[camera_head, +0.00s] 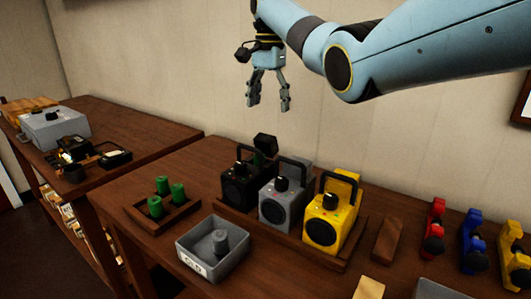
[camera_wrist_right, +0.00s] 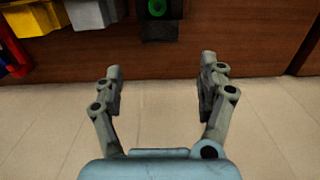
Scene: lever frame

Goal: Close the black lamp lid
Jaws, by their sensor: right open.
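The black lamp (camera_head: 237,188) stands at the left end of a row of three lamps, with a handle and a knob on top. A black block that looks like its lid (camera_head: 265,142) is raised behind it, with some green just below. In the right wrist view a dark part with a green round face (camera_wrist_right: 157,10) shows at the top edge, probably the same lamp's back. My right gripper (camera_head: 269,106) is open and empty, pointing down above and behind the lamp, apart from it. Its fingers also show spread in the right wrist view (camera_wrist_right: 161,75). My left gripper is out of view.
A grey lamp (camera_head: 279,212) and a yellow lamp (camera_head: 323,232) stand close to the right of the black one. A wooden tray with green cylinders (camera_head: 133,214) and a grey bin (camera_head: 188,262) lie to the left and front. The wall is behind the table.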

